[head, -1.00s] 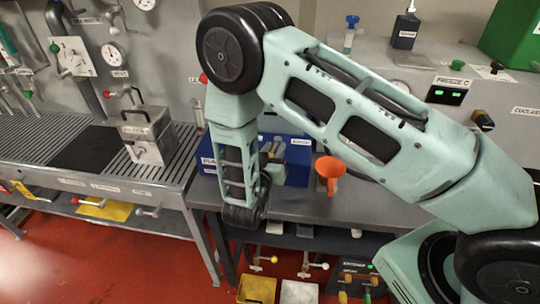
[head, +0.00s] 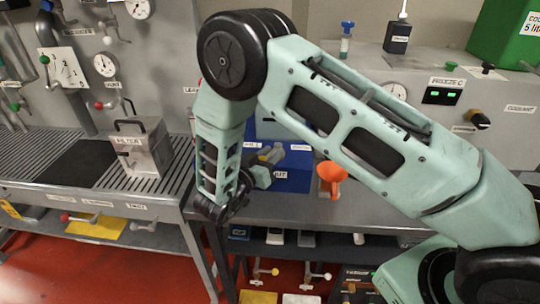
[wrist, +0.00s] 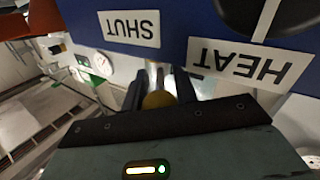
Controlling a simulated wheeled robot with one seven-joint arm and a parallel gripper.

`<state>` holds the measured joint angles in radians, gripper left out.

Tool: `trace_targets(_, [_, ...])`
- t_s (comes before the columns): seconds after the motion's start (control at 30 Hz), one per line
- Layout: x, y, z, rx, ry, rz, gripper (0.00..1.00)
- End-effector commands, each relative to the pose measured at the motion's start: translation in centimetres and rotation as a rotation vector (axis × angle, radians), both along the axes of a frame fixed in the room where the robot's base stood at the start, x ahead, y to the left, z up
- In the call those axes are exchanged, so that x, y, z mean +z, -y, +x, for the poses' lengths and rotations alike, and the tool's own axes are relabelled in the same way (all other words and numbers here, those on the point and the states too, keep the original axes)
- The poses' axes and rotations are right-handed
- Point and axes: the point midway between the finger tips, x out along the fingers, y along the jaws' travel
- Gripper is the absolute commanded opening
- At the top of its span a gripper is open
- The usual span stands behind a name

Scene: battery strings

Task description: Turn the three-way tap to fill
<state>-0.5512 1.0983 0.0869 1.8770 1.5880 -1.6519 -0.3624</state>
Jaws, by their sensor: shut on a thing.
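The blue box (head: 300,178) stands on the grey bench and carries white labels, with SHUT (wrist: 129,28) and HEAT (wrist: 250,65) upside down in the wrist view. The three-way tap is on its front, mostly hidden behind my gripper. My gripper (head: 271,157) is at the box front, partly behind my forearm in the head view. In the wrist view its two dark fingers are shut on the tap's brass-coloured handle (wrist: 158,99), between the SHUT and HEAT labels. The tap's exact setting cannot be told.
A metal filter box (head: 144,148) sits on the slatted bench at left. Other taps lie below the bench. The bench front right of the funnel is clear.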

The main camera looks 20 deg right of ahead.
Motion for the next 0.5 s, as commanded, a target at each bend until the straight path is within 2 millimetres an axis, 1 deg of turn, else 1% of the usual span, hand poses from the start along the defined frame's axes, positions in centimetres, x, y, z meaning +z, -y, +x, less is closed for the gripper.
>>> trace_targets(0.07, [-0.05, -0.14, 0.00, 0.004, -0.001, 0.002, 0.00])
trace_targets(0.1, [-0.06, -0.14, -0.01, 0.004, -0.001, 0.002, 0.31])
trace_targets(0.17, [-0.05, -0.13, -0.01, 0.004, -0.001, 0.002, 0.48])
trace_targets(0.5, [-0.08, -0.28, -0.12, 0.003, 0.000, 0.000, 0.48])
